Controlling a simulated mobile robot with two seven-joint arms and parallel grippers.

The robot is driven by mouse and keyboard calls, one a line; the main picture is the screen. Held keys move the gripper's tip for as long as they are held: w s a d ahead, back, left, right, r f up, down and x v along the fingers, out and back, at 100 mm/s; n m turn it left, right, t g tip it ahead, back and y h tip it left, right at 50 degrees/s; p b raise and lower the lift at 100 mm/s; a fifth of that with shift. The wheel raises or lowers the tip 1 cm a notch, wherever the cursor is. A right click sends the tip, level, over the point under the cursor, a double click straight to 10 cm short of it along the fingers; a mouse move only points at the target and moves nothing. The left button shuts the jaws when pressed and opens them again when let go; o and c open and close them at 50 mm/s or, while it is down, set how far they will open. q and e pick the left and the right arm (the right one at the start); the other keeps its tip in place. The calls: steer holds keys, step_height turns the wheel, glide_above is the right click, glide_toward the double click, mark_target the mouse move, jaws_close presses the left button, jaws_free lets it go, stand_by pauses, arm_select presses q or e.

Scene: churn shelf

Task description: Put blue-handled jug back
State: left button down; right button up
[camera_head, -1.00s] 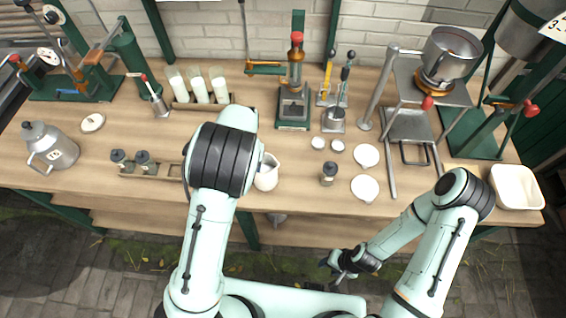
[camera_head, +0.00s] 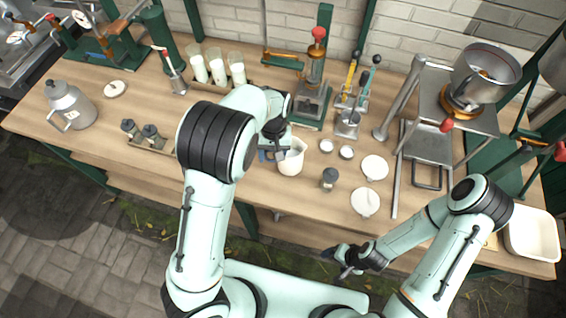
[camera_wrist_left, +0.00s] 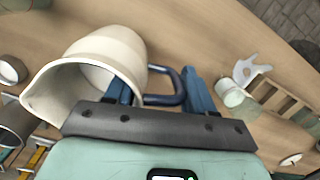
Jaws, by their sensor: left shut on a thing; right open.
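The jug is cream-white with a spout, and its blue handle shows in the left wrist view. The jug (camera_head: 291,160) is in the middle of the bench near the front edge, and it also fills the left of the left wrist view (camera_wrist_left: 95,60). My left gripper (camera_head: 272,150) is at the jug's left side. In the left wrist view, its blue fingers (camera_wrist_left: 160,90) are shut on the handle (camera_wrist_left: 165,99). Whether the jug's base touches the bench is unclear. My right gripper (camera_head: 345,262) is open and empty in front of the bench, below its edge.
A wooden rack (camera_head: 150,144) with small dark-topped jars is left of my left arm. A grinder-like jar (camera_head: 329,179), white dishes (camera_head: 366,202) and small cups (camera_head: 346,152) stand right of the jug. A press (camera_head: 314,90) and a bottle rack (camera_head: 205,86) stand behind.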

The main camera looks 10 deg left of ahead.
arm_select(q)
step_height(320, 180, up, 17)
steer(key=s+n+h+b, duration=0.1)
steer(key=s+n, duration=0.1)
steer(key=n, duration=0.8)
steer(key=shift+d+f+b, duration=0.1)
steer(key=shift+f+b, duration=0.95)
steer(key=shift+f, duration=8.8)
arm_select(e)
steer(key=s+f, duration=0.4)
steer(key=shift+s+f+g, duration=0.2)
steer(key=shift+g, duration=0.1)
arm_select(q)
steer(key=shift+f, duration=0.1)
arm_select(e)
steer(key=shift+s+f, duration=0.1)
arm_select(q)
steer(key=shift+c, duration=2)
jaws_free()
steer(key=shift+s, duration=0.1)
